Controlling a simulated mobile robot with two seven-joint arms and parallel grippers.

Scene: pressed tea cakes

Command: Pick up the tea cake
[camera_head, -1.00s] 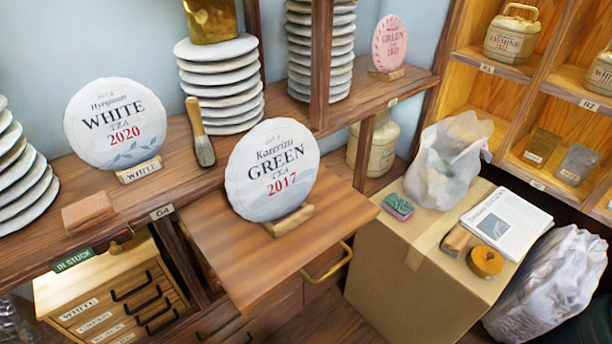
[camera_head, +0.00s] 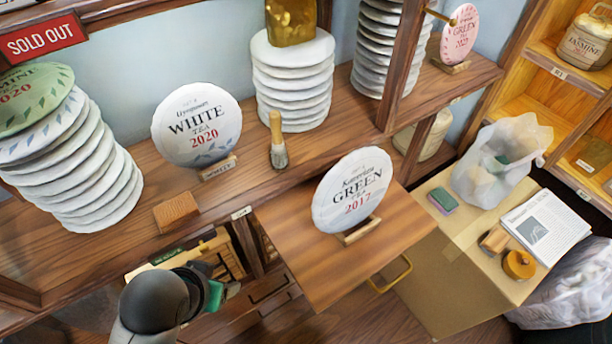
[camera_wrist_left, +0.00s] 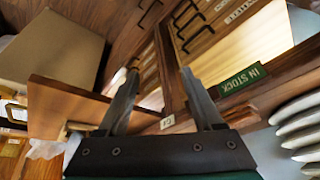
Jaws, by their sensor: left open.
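A round white tea cake marked Green 2017 (camera_head: 354,190) stands upright on a small wooden stand (camera_head: 357,231) on the pull-out board (camera_head: 308,264). A white cake marked White 2020 (camera_head: 197,125) stands on the shelf behind, to its left. A pink cake (camera_head: 460,33) stands at the back right. Stacks of pale cakes stand at the left (camera_head: 92,180) and back (camera_head: 293,85). My left gripper (camera_wrist_left: 160,73) is open and empty in the left wrist view, its fingers well apart. My left arm enters the head view low at left, apart from the upright cakes. My right gripper is not seen.
A cardboard box (camera_head: 440,275) at right bears a plastic bag (camera_head: 497,170) and papers (camera_head: 545,228). An In Stock sign (camera_wrist_left: 243,80) shows in the wrist view.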

